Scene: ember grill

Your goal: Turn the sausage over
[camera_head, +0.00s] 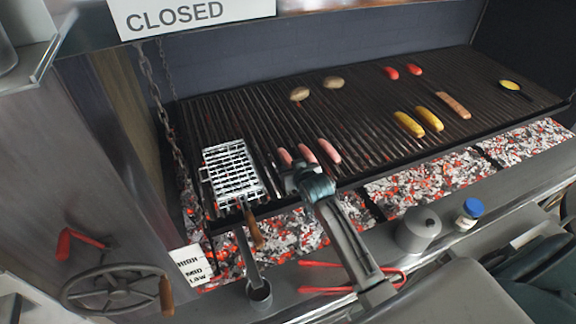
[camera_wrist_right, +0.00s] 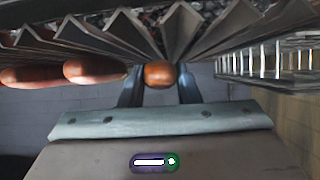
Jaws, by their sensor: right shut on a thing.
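Three pinkish sausages lie side by side on the grill bars in the middle of the head view. My right gripper (camera_head: 292,168) is at the near end of the leftmost sausage (camera_head: 284,156). In the right wrist view this sausage (camera_wrist_right: 158,74) shows end-on between the two fingers, and the gripper is shut on it. The middle sausage (camera_head: 307,153) and the right one (camera_head: 330,151) lie just to the right of it. My left gripper is in neither view.
A wire grill basket (camera_head: 231,172) with a wooden handle lies left of the sausages on the grill (camera_head: 365,145). Corn (camera_head: 409,124), patties (camera_head: 299,94) and other food lie farther back and right. Glowing coals (camera_head: 425,178) show along the front. Red tongs (camera_head: 330,291) and a grey canister (camera_head: 419,232) are on the front ledge.

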